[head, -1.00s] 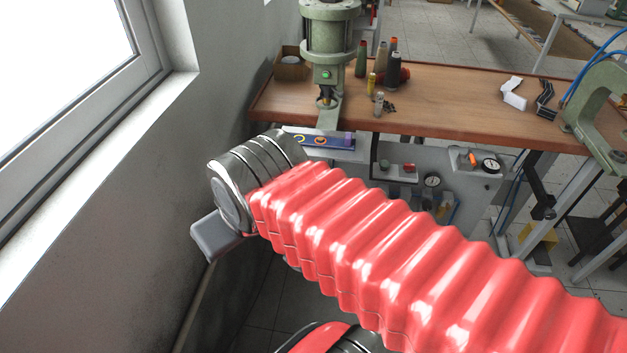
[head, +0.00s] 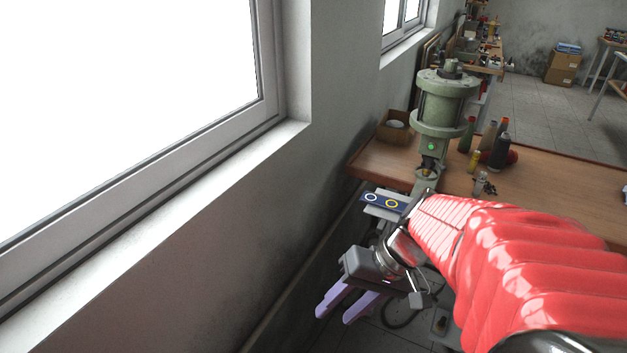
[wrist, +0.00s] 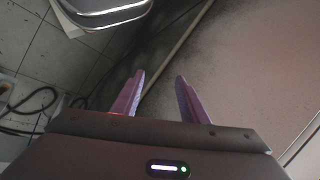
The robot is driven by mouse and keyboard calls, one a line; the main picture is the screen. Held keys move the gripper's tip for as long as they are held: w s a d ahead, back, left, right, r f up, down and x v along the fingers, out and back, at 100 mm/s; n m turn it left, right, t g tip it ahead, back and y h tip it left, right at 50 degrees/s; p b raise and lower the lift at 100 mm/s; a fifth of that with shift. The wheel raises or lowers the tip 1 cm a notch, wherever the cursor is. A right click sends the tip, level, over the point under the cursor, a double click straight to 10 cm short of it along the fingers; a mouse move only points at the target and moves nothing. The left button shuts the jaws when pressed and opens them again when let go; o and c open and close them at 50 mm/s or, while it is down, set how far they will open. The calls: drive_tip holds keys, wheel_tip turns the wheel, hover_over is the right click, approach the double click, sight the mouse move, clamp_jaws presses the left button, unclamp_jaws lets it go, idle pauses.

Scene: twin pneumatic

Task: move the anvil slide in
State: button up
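The anvil slide (head: 383,203) is a flat grey plate with a dark blue top bearing a white ring and a yellow ring. It juts out in front of the green press (head: 444,110), past the front edge of the wooden bench. My red arm hides part of the area where it meets the press. My gripper (head: 334,317) is open and empty, with two purple fingers spread apart. It hangs below and to the left of the slide, apart from it, fingers pointing down and left. In the wrist view the open fingers (wrist: 160,76) have nothing between them.
The wall (head: 230,255) and window sill stand close to the left of my gripper. The bench (head: 570,185) carries thread cones (head: 499,152) right of the press and a small box (head: 396,128) to its left. Dark cables (wrist: 28,115) lie on the floor below.

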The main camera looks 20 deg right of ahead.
drive_tip(key=s+d+f+m+t, duration=0.1)
drive_tip(key=d+m+t, duration=0.4)
drive_tip(key=d, duration=0.7)
drive_tip(key=s+d+f+m+t+h, duration=0.1)
drive_tip(key=d+m+t, duration=0.3)
drive_tip(key=d+t, duration=0.5)
drive_tip(key=d+f, duration=0.1)
drive_tip(key=d, duration=0.3)
drive_tip(key=shift+s+d+f+m, duration=0.15)
drive_tip(key=shift+s+d+m, duration=0.15)
drive_tip(key=shift+m, duration=0.1)
drive_tip(key=shift+w, duration=0.15)
drive_tip(key=shift+x, duration=6.8)
drive_tip(key=shift+c, duration=0.5)
clamp_jaws()
